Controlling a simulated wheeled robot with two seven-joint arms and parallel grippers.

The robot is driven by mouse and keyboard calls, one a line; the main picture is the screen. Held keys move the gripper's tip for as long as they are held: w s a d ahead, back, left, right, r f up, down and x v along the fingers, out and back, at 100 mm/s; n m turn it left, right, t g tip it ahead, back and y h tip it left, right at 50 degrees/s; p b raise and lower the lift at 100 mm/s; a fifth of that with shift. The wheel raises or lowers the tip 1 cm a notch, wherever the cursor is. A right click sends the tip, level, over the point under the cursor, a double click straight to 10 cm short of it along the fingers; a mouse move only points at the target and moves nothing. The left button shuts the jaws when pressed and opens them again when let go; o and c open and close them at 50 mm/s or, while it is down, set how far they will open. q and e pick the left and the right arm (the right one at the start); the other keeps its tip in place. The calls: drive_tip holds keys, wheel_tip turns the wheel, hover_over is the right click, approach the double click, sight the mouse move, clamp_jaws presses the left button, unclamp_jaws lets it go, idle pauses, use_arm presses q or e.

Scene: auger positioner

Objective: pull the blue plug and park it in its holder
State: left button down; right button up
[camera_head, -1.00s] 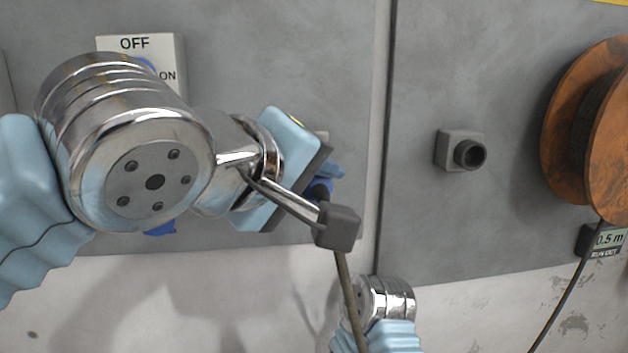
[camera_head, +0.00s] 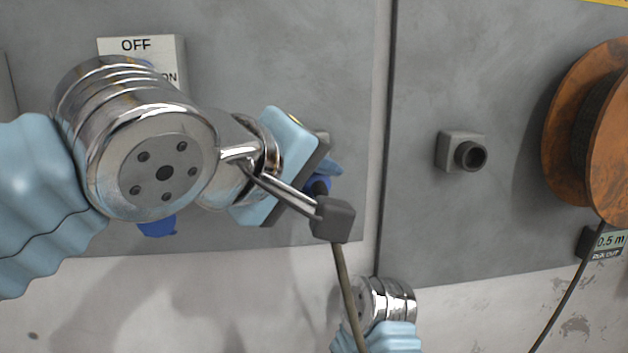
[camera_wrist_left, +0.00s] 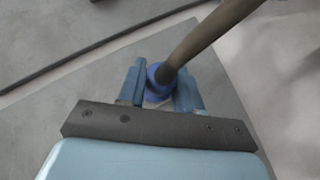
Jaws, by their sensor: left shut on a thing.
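The blue plug (camera_head: 318,185) shows only in part in the head view, behind my left gripper (camera_head: 326,170) and its bracket. In the left wrist view, the plug (camera_wrist_left: 157,84) sits between the two blue fingers of my left gripper (camera_wrist_left: 160,88), which is shut on it. A dark cable (camera_wrist_left: 205,38) runs from the plug. Whether the plug is still seated in a socket is hidden. A grey fitting with a round dark opening (camera_head: 462,152), which looks like the holder, is on the right panel, empty and apart from the gripper. My right gripper is out of view.
An OFF/ON switch plate (camera_head: 140,47) is partly covered by my left arm, with a blue part (camera_head: 157,226) below. A rusty reel (camera_head: 588,130) and a 0.5 m display (camera_head: 605,241) stand at the right. The panel around the grey fitting is clear.

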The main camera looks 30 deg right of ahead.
use_arm(q)
drive_tip(key=shift+w+d, duration=0.2)
drive_tip(key=shift+w, duration=0.35)
drive_tip(key=shift+w+d, duration=0.15)
drive_tip(key=shift+w, duration=0.4)
drive_tip(key=c, duration=0.7)
unclamp_jaws()
drive_tip(key=b+v, duration=0.2)
drive_tip(key=v, duration=1.1)
drive_tip(key=shift+s+a+r, duration=0.15)
drive_tip(key=shift+a, duration=0.15)
